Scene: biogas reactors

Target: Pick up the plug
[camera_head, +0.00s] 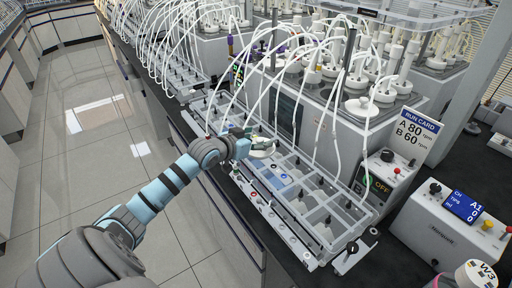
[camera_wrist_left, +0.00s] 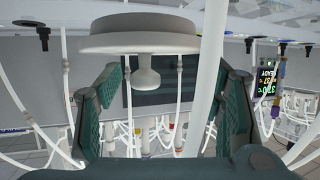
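The plug (camera_wrist_left: 138,40) is a white wide disc with a short rounded knob, seen close up in the left wrist view. In the head view a pale round piece that looks like it (camera_head: 262,153) sits at the rack, partly hidden by my gripper. My left gripper (camera_head: 258,143) reaches in over the rack's left side. My right gripper is not in view.
A grey rack (camera_head: 300,205) with black valves and many white tubes lies around the gripper. A reactor box (camera_head: 350,130) with another white knobbed lid (camera_head: 363,106) stands behind. A pump (camera_head: 440,225) is at right. A white tube (camera_wrist_left: 213,75) crosses close to the right finger.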

